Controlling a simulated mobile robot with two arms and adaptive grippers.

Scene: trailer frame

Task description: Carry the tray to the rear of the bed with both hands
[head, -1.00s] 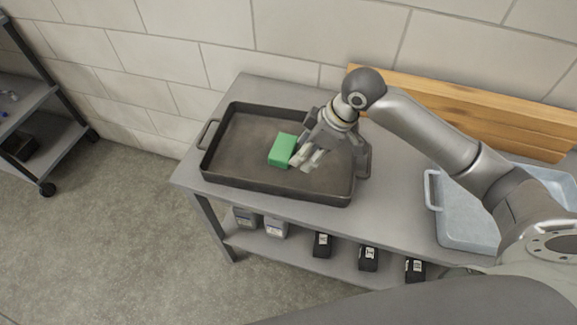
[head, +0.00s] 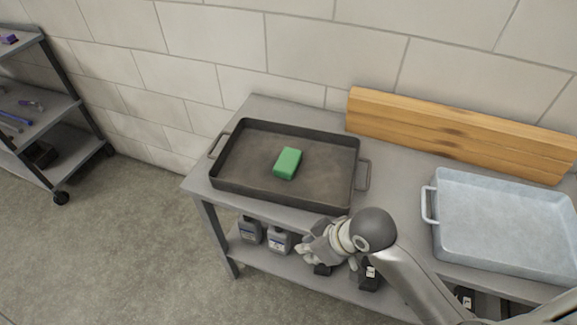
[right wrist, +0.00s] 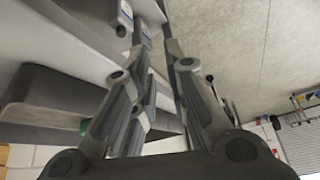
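A dark tray (head: 232,185) with a handle at each end sits on the grey workbench, left of centre. A green block (head: 288,163) lies inside it, apart from the walls. A pale blue-grey tray (head: 505,222) with a handle on its left end sits further right on the bench; its right end is partly cut off. My right gripper (head: 306,251) is in front of the bench's front edge, below the dark tray and apart from it. In the right wrist view its fingers (right wrist: 155,42) are apart with nothing held between them. My left gripper is not in view.
Wooden boards (head: 450,130) stand along the bench's back by the wall. Bottles (head: 280,241) and black boxes stand on the bench's lower shelf (head: 260,263). A shelf cart (head: 75,110) with tools stands at the far left. The floor between is clear.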

